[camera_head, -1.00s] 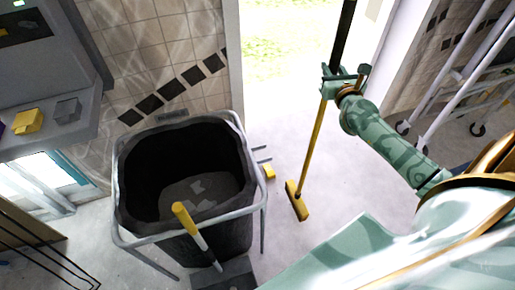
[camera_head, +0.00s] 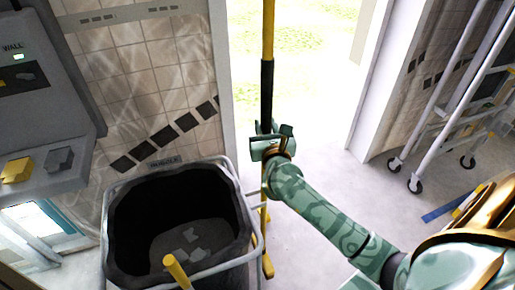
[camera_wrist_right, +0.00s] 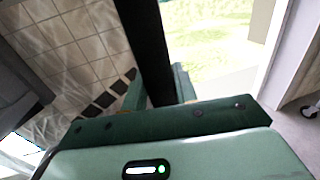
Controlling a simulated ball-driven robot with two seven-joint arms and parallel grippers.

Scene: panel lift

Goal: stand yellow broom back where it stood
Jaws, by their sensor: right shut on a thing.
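The yellow broom has a yellow shaft (camera_head: 268,30) with a black section and a yellow head (camera_head: 267,267) low down. It stands close to upright beside the right side of the black-lined bin. My right gripper (camera_head: 268,138) is shut on the broom at the lower end of its black section. In the right wrist view the black section (camera_wrist_right: 147,45) runs up between my fingers (camera_wrist_right: 160,92). Part of the lower shaft is hidden behind my gripper and the bin's frame. I cannot tell whether the head touches the floor. My left gripper is not in view.
The bin (camera_head: 120,232) stands in a grey frame with short prongs at its right side, close to the broom. Another yellow handle (camera_head: 177,271) rises in front of it. A doorway is behind, a wheeled white rack (camera_head: 450,100) at the right.

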